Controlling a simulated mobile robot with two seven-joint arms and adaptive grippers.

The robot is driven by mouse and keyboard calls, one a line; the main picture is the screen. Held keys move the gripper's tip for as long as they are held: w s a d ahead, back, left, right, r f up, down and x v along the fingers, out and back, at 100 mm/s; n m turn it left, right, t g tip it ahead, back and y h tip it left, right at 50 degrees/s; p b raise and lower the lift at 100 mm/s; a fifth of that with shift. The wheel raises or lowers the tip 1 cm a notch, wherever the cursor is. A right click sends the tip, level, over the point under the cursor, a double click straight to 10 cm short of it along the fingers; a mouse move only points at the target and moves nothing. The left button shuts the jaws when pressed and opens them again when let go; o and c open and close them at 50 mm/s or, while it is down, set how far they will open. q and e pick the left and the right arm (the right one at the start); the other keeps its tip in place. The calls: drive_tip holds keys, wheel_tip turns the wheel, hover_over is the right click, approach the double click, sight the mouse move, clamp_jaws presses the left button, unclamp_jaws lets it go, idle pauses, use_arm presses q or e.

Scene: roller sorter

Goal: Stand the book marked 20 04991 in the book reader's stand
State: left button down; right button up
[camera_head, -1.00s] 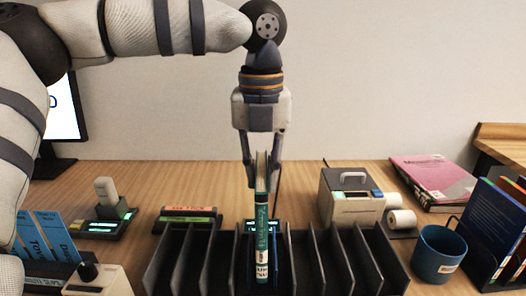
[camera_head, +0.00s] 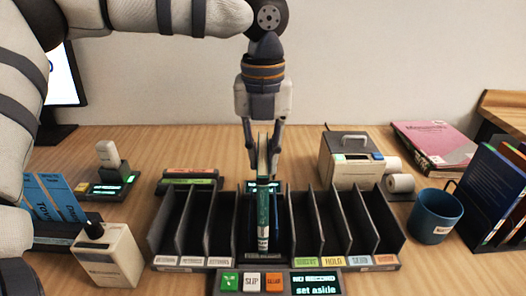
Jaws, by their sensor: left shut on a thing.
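A thin green book (camera_head: 263,212) stands upright, spine toward me, at the middle bay of the dark sorter. Its spine has a white label near the bottom, too small to read. My left gripper (camera_head: 262,150) is above the sorter, pointing down, and is shut on the top part of this book. The book reader's stand (camera_head: 262,256) appears to be the middle bay, with a lit display behind it. I cannot tell whether the book's lower edge touches its floor. My right gripper is not in view.
Dark dividers (camera_head: 341,215) with labelled fronts flank the middle bay. A button panel (camera_head: 275,283) in front reads "set aside". A label printer (camera_head: 349,160), blue mug (camera_head: 436,214) and book rack (camera_head: 497,205) are at right. A scanner (camera_head: 111,158) and cream box (camera_head: 107,257) are at left.

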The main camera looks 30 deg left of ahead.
use_arm(q)
drive_tip(key=shift+f, duration=0.4)
drive_tip(key=c, duration=1.4)
unclamp_jaws()
drive_tip(key=shift+c, duration=0.2)
wheel_tip(320, 180, up, 12)
